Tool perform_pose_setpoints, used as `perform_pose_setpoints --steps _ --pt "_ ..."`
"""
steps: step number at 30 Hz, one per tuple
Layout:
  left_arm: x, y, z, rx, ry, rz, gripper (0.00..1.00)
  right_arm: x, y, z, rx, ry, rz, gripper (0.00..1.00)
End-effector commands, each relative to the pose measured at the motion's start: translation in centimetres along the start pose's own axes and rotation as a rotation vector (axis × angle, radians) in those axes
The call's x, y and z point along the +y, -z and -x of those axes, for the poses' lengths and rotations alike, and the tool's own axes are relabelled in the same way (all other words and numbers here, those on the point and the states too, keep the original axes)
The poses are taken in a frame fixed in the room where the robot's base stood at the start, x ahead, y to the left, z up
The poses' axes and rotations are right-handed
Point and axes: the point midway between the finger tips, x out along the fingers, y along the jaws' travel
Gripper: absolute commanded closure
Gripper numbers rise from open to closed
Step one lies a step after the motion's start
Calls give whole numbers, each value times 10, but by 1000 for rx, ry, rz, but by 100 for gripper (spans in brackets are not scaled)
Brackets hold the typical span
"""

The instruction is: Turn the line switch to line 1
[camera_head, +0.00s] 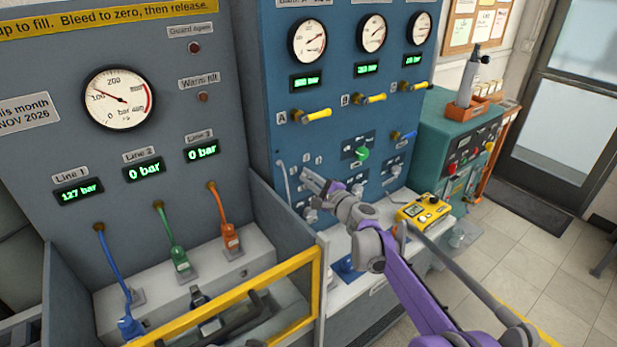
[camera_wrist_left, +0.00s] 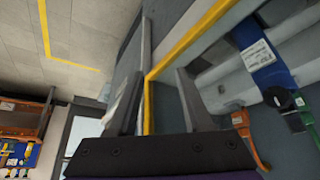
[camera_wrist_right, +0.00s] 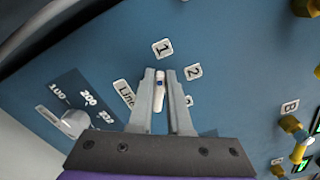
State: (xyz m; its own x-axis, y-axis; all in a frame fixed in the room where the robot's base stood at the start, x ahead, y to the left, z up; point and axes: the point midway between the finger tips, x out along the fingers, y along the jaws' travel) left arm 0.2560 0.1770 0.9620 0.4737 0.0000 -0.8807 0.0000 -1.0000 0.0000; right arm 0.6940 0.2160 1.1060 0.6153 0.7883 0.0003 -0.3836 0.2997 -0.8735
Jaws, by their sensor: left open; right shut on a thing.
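The line switch (camera_wrist_right: 160,88) is a small pale knob with a dark blue mark, on the blue panel. In the right wrist view its long axis points up at the label 1 (camera_wrist_right: 162,48). The label 2 (camera_wrist_right: 193,72) is to the right of that, and a third label is mostly hidden by a finger. My right gripper (camera_wrist_right: 162,92) is shut on the knob, one finger on each side. In the head view my right gripper (camera_head: 308,180) reaches the blue panel and covers the switch. My left gripper (camera_wrist_left: 160,100) is open, with nothing between its fingers.
A pressure selector knob (camera_wrist_right: 75,122) is beside the switch. Yellow valve handles (camera_head: 317,114) stick out above it. A yellow-edged guard (camera_head: 240,295) and hoses (camera_head: 112,265) are at the left. A yellow meter (camera_head: 424,211) lies right of my right gripper.

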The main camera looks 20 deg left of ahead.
Motion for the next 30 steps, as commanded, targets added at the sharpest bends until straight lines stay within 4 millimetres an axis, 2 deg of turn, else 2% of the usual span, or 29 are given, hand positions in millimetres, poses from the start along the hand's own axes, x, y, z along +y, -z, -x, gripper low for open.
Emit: perform_pose_setpoints --steps 7,8,12,23,26,30 --pt "0 0 0 0 0 0 50 0 0 0 0 0 2 100" --pt "0 0 0 0 0 0 50 0 0 0 0 0 2 78" --pt "0 0 0 0 0 0 50 0 0 0 0 0 1 54" --pt "0 -1 -1 -1 0 0 50 0 1 5 1 0 0 54" --pt "0 -5 -4 -4 0 0 50 1 1 17 2 0 -1 54" --pt "0 -11 -9 -10 0 0 50 2 2 45 3 0 -1 54"
